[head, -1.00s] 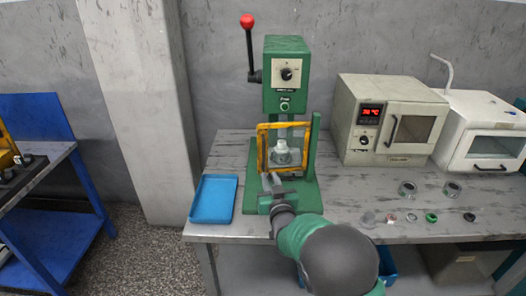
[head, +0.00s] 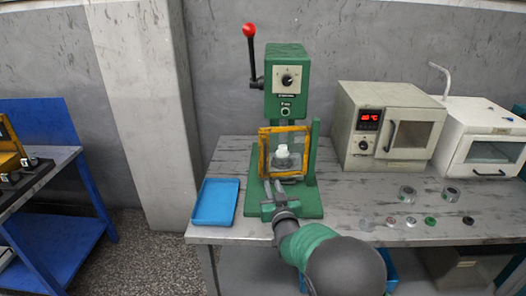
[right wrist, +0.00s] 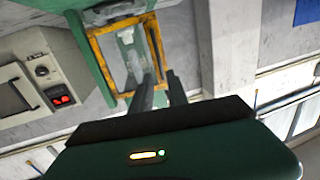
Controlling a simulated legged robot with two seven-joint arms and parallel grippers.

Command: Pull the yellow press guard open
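The green press (head: 287,85) stands on the workbench. Its yellow guard (head: 264,152) is a rectangular frame across the front of the work area and looks closed. A pale part shows behind it. In the right wrist view, which is upside down, the guard (right wrist: 98,62) lies just beyond my fingers. My right gripper (head: 279,188) is low in front of the guard, near its left side. In the wrist view its two dark fingers (right wrist: 160,88) stand apart, with one guard upright lined up between their tips. Contact cannot be told. My left gripper is out of view.
A blue tray (head: 214,202) lies left of the press. An oven (head: 360,130) and a white box unit (head: 495,150) stand at the right. Several small rings and parts, including a green ring (head: 430,221), lie before them. A red-knobbed lever (head: 249,31) rises at the press's upper left.

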